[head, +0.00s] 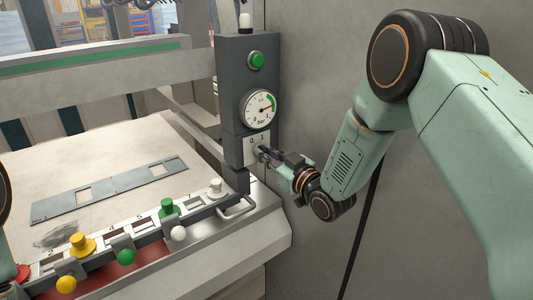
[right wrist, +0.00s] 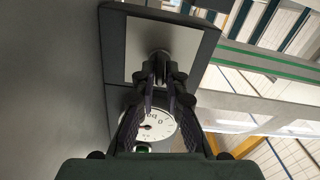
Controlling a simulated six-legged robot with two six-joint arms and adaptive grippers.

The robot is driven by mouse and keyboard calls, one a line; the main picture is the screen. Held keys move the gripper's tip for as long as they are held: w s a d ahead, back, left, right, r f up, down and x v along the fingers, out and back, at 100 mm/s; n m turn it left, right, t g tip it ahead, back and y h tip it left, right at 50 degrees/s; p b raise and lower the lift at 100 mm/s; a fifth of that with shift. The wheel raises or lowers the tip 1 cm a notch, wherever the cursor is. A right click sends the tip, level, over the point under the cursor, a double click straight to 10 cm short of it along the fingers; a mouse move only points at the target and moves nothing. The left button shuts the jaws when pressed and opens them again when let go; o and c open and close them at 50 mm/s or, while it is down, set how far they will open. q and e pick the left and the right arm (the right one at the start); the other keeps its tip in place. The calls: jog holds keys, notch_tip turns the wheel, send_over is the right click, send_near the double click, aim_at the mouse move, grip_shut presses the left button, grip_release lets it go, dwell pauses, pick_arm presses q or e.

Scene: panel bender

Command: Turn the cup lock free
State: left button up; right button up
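The cup lock (right wrist: 158,58) is a small round switch on a pale plate marked 0 and 1, on the dark column below the gauge. In the head view its plate (head: 256,146) shows, but the switch itself is mostly hidden by my fingertips. My right gripper (head: 268,155) reaches it from the right. In the right wrist view the gripper's narrow fingertips (right wrist: 161,78) come together around the switch's front part, with little gap between them. Which mark the switch points to is not clear. My left gripper is not in view.
The dark column (head: 233,95) carries a green button (head: 257,60) and a pressure gauge (head: 260,109) above the plate. A bar with coloured knobs (head: 125,240) runs along the bench front. A slotted metal strip (head: 112,189) lies on the table. A grey wall stands behind.

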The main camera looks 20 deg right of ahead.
jog(key=shift+w+f, duration=0.25)
jog(key=shift+w, duration=0.2)
grip_shut()
jog(key=shift+s+r, duration=0.2)
jog(key=shift+s, duration=0.1)
jog(key=shift+n+b, duration=0.55)
jog(key=shift+n, duration=0.35)
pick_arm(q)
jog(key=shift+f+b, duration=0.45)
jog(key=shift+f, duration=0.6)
pick_arm(e)
jog(key=shift+n, duration=1.3)
jog(key=o, duration=0.5)
grip_release()
jog(key=shift+s+a+r, duration=0.1)
jog(key=shift+s, duration=0.05)
jog(key=shift+o, duration=0.2)
